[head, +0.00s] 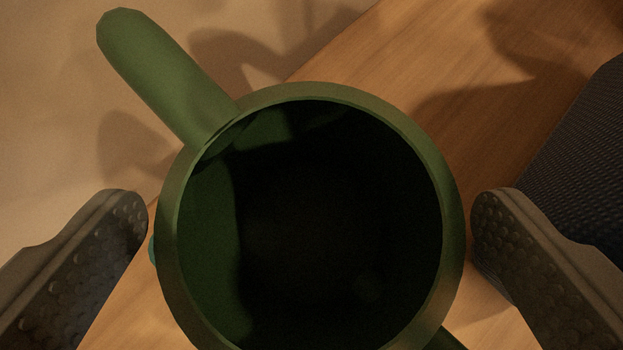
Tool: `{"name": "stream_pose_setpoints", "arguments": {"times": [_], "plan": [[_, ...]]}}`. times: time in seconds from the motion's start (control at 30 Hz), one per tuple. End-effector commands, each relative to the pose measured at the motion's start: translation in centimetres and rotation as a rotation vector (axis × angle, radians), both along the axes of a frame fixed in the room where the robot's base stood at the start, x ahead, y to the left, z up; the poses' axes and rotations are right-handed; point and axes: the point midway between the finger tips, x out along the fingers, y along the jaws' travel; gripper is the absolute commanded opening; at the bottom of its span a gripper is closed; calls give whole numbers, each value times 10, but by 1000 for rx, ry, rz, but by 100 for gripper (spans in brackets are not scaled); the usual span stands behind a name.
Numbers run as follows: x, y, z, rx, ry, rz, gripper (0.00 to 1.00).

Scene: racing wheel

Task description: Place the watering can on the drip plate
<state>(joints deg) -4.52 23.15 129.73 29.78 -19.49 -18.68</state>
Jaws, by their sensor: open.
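The green watering can (450,215) fills the middle of the head view, seen from above into its dark, round opening. A thick green spout or handle (165,75) sticks out from it to the upper left; I cannot tell which it is. Another green part shows at the lower right edge. My gripper (310,215) is open, with one finger left of the can and one right of it. A narrow gap shows between each fingertip and the rim. I do not see the drip plate in this view.
A wooden surface (390,60) lies below, running diagonally. A dark, textured object (570,160) stands at the right, close to the right finger. A pale surface (50,130) is at the left, with shadows across it. A small teal bit shows beside the can's left edge.

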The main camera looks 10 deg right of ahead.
Motion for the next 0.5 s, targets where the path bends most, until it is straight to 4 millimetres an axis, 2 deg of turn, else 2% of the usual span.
{"name": "stream_pose_setpoints", "arguments": {"times": [0.27,0.5], "plan": [[2,-1,-3,0,0,0,100],[2,-1,-2,0,0,0,54]]}}
